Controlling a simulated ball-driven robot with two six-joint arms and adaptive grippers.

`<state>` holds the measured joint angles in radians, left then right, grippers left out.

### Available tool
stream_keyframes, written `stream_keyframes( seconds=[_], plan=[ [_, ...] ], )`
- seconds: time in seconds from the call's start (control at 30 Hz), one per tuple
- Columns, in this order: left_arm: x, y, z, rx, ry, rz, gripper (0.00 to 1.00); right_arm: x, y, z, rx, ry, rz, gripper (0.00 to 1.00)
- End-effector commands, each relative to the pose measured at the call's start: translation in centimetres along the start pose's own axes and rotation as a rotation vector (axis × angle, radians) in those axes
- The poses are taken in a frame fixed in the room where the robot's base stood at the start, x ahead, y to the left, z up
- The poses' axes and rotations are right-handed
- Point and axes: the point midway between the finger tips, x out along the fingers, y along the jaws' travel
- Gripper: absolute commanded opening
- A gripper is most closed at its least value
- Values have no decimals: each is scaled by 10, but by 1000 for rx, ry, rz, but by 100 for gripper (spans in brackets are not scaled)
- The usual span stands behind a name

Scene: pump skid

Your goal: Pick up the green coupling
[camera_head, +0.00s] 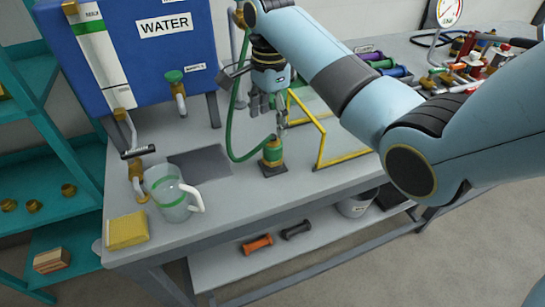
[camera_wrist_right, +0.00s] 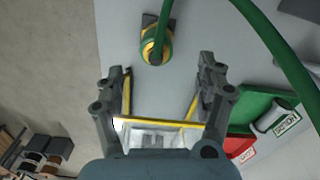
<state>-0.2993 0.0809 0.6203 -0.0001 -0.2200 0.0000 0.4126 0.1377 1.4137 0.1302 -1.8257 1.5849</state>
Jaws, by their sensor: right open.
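The green coupling (camera_head: 272,152) is a brass piece with a green band, upright on a small dark base on the grey bench. A green hose (camera_head: 236,100) runs to it. In the right wrist view the coupling (camera_wrist_right: 156,46) shows beyond the fingertips, with the hose (camera_wrist_right: 270,50) passing over its middle. My right gripper (camera_head: 268,104) is open and empty, above the bench and a little behind the coupling. It also shows in the right wrist view (camera_wrist_right: 165,70), apart from the coupling. My left gripper is not in view.
A yellow frame (camera_head: 322,145) stands close right of the coupling. A clear jug (camera_head: 170,196) and yellow sponge (camera_head: 127,230) are at the left front. The blue WATER tank (camera_head: 150,55) stands behind. Several valves and fittings crowd the bench's right end.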

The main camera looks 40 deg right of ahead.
Motion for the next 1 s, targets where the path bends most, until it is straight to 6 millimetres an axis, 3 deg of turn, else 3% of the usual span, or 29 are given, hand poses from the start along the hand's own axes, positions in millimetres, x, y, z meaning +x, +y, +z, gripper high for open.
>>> stream_keyframes(
  seconds=[0.2,0.47,0.7,1.0],
  plan=[
    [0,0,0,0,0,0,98,37,1,0,7,-1,6,72],
    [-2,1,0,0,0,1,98,61,3,-1,5,0,4,72],
    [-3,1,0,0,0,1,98,97,5,-3,3,-1,3,72],
    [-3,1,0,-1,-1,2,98,104,5,-3,3,0,0,72]
  ],
)
